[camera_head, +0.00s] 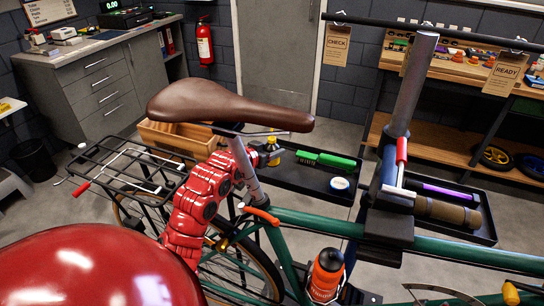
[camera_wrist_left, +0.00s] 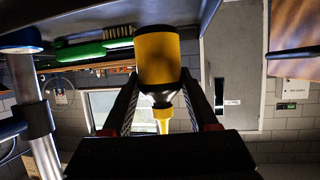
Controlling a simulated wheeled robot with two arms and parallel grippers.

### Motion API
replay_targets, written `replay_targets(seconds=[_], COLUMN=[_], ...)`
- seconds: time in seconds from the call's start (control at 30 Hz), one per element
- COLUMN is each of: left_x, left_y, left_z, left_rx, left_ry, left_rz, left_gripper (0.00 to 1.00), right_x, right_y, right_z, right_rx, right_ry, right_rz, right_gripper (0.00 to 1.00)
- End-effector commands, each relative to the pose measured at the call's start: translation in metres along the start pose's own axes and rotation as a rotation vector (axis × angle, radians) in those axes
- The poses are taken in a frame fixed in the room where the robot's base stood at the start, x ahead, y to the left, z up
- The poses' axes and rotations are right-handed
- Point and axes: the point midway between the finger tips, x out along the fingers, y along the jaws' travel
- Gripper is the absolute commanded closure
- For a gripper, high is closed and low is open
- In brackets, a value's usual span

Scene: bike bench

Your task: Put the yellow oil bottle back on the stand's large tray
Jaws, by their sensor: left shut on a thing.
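The yellow oil bottle (camera_head: 273,150) shows in the head view just behind the bike's seat post, at the left end of the stand's large black tray (camera_head: 312,180). My left gripper (camera_head: 259,152) comes in as a red arm from the lower left, its jaws partly hidden behind the seat post. In the left wrist view, which looks upside down, my left gripper (camera_wrist_left: 160,84) is shut on the yellow bottle (camera_wrist_left: 157,55), a finger on each side near its dark shoulder. I cannot tell whether the bottle's base touches the tray. My right gripper is out of view.
The tray holds a green brush (camera_head: 326,160) and a tape roll (camera_head: 340,184); bare tray lies between bottle and tape. The brown saddle (camera_head: 225,107) and seat post (camera_head: 244,170) stand close to my arm. A smaller tray (camera_head: 486,225) is at right.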

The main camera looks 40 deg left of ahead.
Motion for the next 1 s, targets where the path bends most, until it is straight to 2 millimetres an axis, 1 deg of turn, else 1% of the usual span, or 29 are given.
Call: replay_targets(seconds=[0.2, 0.33, 0.43, 0.67, 0.8, 0.83, 0.97, 1.0], left_x=[0.012, 0.019, 0.024, 0.024, 0.026, 0.025, 0.025, 0.025], left_y=[-0.001, -0.002, -0.002, -0.002, -0.002, -0.002, -0.002, -0.002], left_z=[-0.004, 0.019, 0.03, 0.03, 0.035, 0.033, 0.033, 0.033], left_rx=[0.0, -0.002, -0.001, 0.0, 0.0, 0.001, 0.001, 0.001], left_ry=[0.001, -0.007, -0.006, -0.001, 0.0, -0.001, 0.0, 0.0], left_rz=[0.0, -0.001, -0.001, -0.002, -0.002, -0.002, -0.002, -0.002], left_gripper=[0.99, 0.99, 0.99, 0.99, 0.99, 0.35, 0.12, 0.1], right_x=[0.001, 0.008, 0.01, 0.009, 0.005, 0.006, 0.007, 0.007], right_y=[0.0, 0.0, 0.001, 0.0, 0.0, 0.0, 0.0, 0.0], right_z=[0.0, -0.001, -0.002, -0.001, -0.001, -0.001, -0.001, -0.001], right_rx=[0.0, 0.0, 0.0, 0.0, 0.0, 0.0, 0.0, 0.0], right_ry=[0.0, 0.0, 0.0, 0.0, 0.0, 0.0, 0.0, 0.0], right_rz=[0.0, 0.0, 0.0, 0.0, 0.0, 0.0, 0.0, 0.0], right_gripper=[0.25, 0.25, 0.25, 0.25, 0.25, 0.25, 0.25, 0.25])
